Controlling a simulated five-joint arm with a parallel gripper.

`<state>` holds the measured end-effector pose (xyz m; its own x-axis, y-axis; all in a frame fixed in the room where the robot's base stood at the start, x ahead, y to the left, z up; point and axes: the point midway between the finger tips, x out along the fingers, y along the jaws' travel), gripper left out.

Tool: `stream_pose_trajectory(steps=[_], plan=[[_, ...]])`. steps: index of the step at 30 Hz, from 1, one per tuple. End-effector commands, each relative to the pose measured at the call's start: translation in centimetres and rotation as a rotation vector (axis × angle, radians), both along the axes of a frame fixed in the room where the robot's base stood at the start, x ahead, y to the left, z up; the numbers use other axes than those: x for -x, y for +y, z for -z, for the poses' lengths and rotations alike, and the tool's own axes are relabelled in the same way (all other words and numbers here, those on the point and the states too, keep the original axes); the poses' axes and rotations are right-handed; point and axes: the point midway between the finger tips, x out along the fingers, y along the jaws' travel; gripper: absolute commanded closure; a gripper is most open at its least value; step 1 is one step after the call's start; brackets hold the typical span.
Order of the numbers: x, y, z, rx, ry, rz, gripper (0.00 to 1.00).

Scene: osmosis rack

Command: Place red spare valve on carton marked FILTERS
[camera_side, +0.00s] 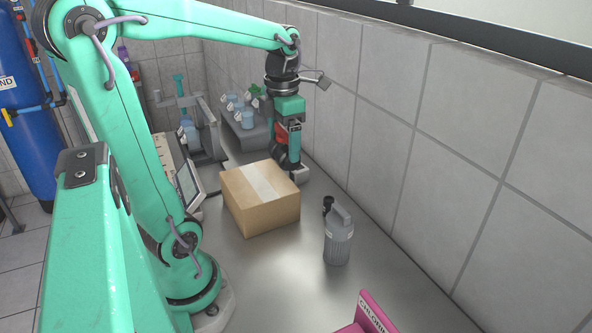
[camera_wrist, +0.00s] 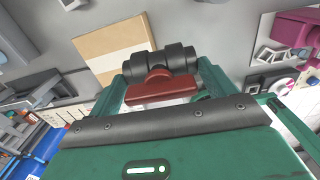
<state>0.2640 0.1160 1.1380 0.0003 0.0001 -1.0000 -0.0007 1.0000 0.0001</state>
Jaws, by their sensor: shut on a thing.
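My gripper (camera_side: 288,155) is shut on the red spare valve (camera_wrist: 155,88), which has a red handle and a black body, seen between the fingers in the wrist view. In the side view, a red part of the valve (camera_side: 281,133) shows at the gripper, behind the carton near the tiled wall. The brown carton (camera_side: 258,205) stands closed on the grey bench with a pale tape strip along its top. It also shows in the wrist view (camera_wrist: 98,45), beyond the valve. I cannot read any FILTERS marking on its visible faces.
A grey ribbed jug (camera_side: 338,245) with a handle stands right of the carton. A pink bin (camera_side: 368,315) with a label is at the front. A grey rack with blue cups (camera_side: 247,120) stands behind. A panel with a screen (camera_side: 187,183) is left. The tiled wall bounds the right.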

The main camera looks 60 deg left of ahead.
Motion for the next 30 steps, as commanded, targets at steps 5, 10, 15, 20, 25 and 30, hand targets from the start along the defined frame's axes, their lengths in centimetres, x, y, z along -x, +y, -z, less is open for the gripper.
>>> stream_pose_trajectory(steps=[5, 10, 15, 20, 25, 30], plan=[[0.1, 0.4, 0.2, 0.000, 0.000, -0.002, 0.43], [0.4, 1.7, 1.0, 0.001, 0.001, -0.005, 0.43], [0.9, 3.9, 2.4, 0.001, 0.003, -0.006, 0.43], [1.5, 6.2, 3.8, 0.002, 0.003, -0.006, 0.43], [2.0, 8.7, 5.4, 0.002, 0.002, -0.006, 0.43], [2.5, 10.7, 6.6, 0.002, 0.002, -0.003, 0.43]])
